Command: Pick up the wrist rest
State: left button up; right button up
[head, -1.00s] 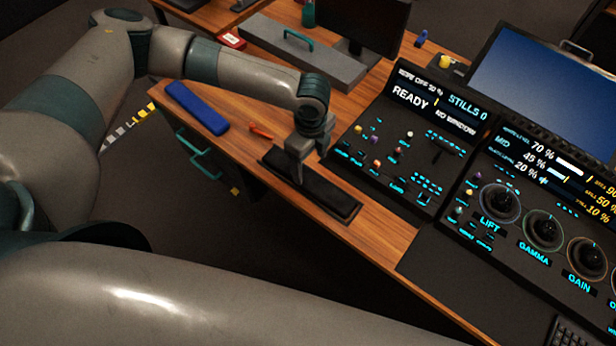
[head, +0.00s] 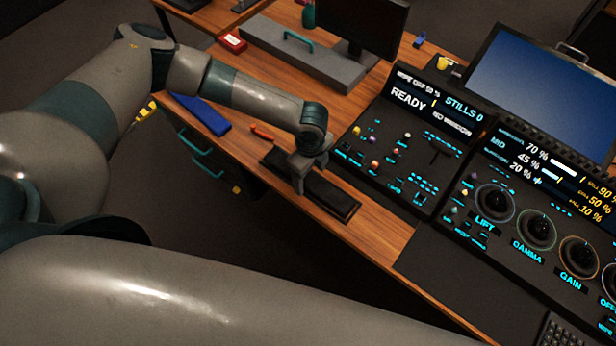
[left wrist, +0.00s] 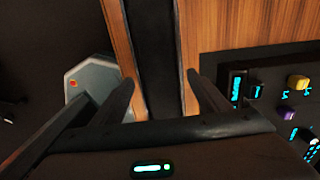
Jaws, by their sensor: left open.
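The wrist rest (head: 332,199) is a long black pad lying flat on the wooden desk, left of the control panel. My left gripper (head: 298,185) is over its middle to far part, pointing down and open. In the left wrist view the wrist rest (left wrist: 155,60) runs as a dark strip between the two fingers of the left gripper (left wrist: 162,92), one finger on each side. I cannot tell whether the fingers touch it. My right gripper is not in view.
The control panel (head: 405,150) stands close on the right. An orange-red marker-like item (head: 262,131) and a blue pad (head: 203,113) lie beyond the wrist rest. The desk edge is close on the left. A grey box with a teal handle (head: 305,55) is farther back.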

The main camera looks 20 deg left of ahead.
aim_at(310, 180)
pick_arm(q)
jog(key=shift+f, duration=0.45)
jog(key=shift+c, duration=0.4)
jog(key=c, duration=1.2)
jog(key=shift+o, duration=0.2)
jog(key=shift+r, duration=0.2)
jog(key=shift+r+b, duration=0.4)
jog(key=shift+r, duration=0.15)
notch_tip(310, 180, up, 2)
jog(key=shift+r+b, duration=0.25)
jog(key=shift+b, duration=0.4)
jog(key=s+d+r+b, duration=0.3)
jog(key=s+r, duration=0.4)
jog(key=s, duration=0.4)
jog(key=shift+s, duration=0.15)
